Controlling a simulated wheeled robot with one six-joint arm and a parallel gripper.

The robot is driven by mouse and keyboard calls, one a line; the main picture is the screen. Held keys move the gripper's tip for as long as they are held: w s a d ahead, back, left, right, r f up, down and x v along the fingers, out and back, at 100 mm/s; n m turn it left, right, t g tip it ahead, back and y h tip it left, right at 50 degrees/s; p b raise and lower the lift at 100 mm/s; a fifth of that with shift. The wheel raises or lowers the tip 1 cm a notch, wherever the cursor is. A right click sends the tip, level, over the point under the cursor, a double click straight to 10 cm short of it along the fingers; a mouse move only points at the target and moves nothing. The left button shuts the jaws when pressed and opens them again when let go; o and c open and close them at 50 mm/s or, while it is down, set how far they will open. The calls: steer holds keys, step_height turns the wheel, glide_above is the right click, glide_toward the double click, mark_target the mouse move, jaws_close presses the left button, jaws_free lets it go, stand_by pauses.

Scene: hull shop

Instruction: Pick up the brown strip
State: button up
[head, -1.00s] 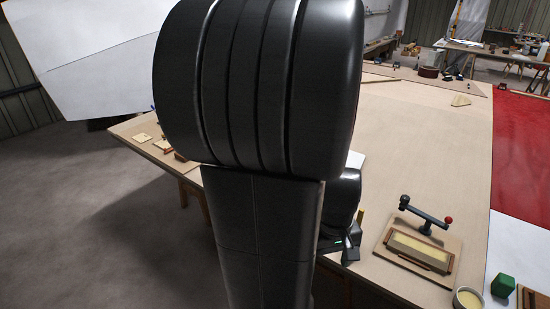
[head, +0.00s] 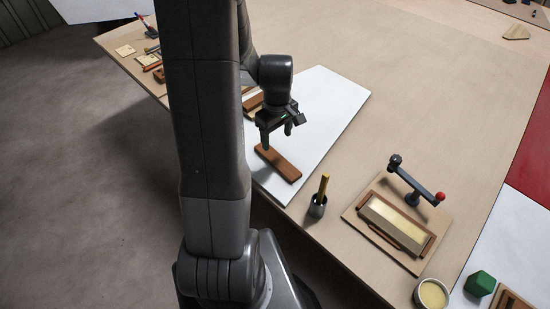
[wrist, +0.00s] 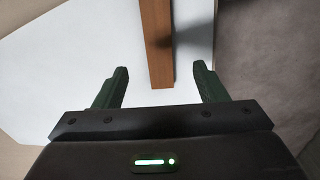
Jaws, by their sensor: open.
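The brown strip (head: 279,163) lies flat on a white board (head: 335,105) near the table's front-left edge. In the wrist view the strip (wrist: 157,45) runs up and out of the top of the picture, its near end between the two fingers in the picture. My gripper (head: 278,138) is open and empty, close above the strip's far part in the head view. In the wrist view my gripper (wrist: 162,85) shows both fingers apart, with the strip between them and clear of both. My arm hides part of the board's left side.
More brown pieces (head: 252,100) lie behind my gripper, partly hidden. A grey cup with a yellow stick (head: 318,205) stands right of the strip. A clamp fixture (head: 398,222), a cream-filled bowl (head: 432,293) and a green block (head: 480,283) are further right. The table's middle is clear.

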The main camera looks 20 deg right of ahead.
mark_target(277, 160)
steer(key=shift+d+f+p, duration=0.15)
steer(key=shift+f+p, duration=0.25)
steer(key=shift+f, duration=4.55)
steer(key=c, duration=1.1)
